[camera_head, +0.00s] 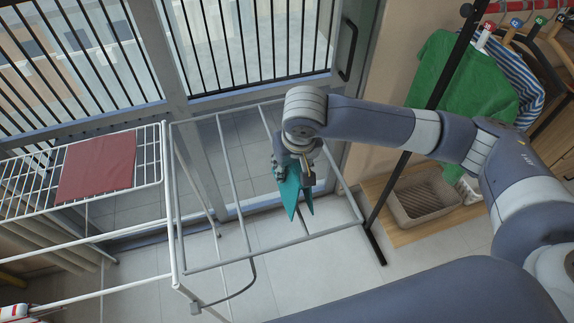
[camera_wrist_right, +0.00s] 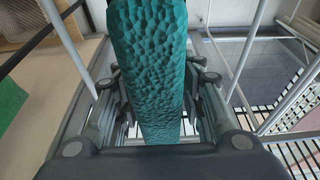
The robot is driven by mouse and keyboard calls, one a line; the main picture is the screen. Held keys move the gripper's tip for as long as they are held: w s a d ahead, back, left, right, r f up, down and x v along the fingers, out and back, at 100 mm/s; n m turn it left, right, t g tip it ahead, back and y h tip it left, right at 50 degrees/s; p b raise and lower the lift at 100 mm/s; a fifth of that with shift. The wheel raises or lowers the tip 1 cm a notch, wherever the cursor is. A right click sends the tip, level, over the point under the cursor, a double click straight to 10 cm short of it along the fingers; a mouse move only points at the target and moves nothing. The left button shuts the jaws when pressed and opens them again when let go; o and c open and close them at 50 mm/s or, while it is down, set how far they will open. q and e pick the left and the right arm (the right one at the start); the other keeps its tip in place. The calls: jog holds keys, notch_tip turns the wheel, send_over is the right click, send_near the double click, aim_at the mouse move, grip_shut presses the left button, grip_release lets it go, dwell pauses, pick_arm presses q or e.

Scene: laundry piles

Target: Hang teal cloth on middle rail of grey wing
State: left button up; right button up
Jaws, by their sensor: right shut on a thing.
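The teal cloth (camera_head: 291,193) hangs in folds from my right gripper (camera_head: 303,166), its pointed lower ends hanging free. The grey wing (camera_head: 210,266) is an open frame with thin rails running away from me. In the head view the cloth overlaps an inner rail (camera_head: 264,122) right of the wing's centre; I cannot tell whether they touch. Another inner rail (camera_head: 233,185) lies bare to the left. In the right wrist view the teal cloth (camera_wrist_right: 150,70) runs between the two fingers of my right gripper (camera_wrist_right: 160,105), which is shut on it. My left gripper is not in view.
A white wing (camera_head: 150,160) with a red cloth (camera_head: 97,164) lies left. A barred glass door stands behind. At right are a dark pole (camera_head: 430,105), a green garment (camera_head: 465,80) on a clothes rail and a basket (camera_head: 425,197) on a wooden shelf.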

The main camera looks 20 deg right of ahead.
jog(key=shift+f+b, duration=0.45)
jog(key=shift+f, duration=1.05)
notch_tip(320, 180, down, 10)
jog(key=b, duration=0.3)
jog(key=shift+r, duration=0.15)
jog(key=o, duration=1.2)
jog(key=v, duration=1.2)
jog(key=shift+w, duration=0.1)
